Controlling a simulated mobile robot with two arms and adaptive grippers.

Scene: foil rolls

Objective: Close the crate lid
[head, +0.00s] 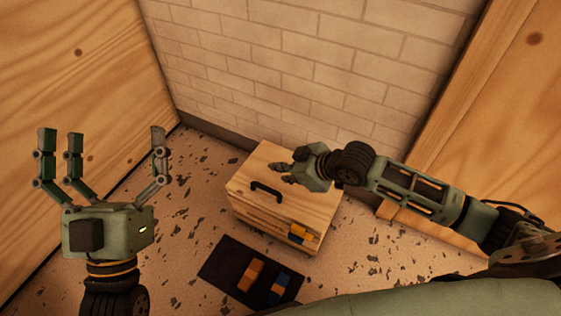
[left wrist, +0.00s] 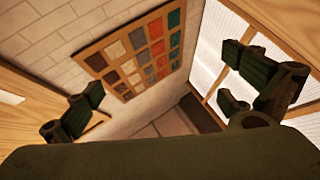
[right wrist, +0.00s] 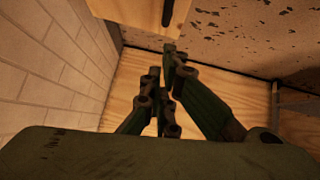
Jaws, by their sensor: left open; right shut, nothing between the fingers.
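The wooden crate (head: 262,222) stands on the floor by the brick wall. Its lid (head: 300,205), with a black handle (head: 267,188), lies over the top; I cannot tell whether it is fully down. Yellow and blue rolls (head: 303,233) show at the crate's front right. My right gripper (head: 283,173) is shut and empty, at the lid's far side near the handle; contact is unclear. In the right wrist view its fingers (right wrist: 168,75) are together below the lid and handle (right wrist: 168,12). My left gripper (head: 110,137) is open, empty and raised, far left of the crate.
A dark mat (head: 218,262) lies in front of the crate with an orange item (head: 251,275) and a blue item (head: 279,288) on it. Wooden panels (head: 65,100) stand left and right. Speckled floor (head: 185,225) is free left of the crate.

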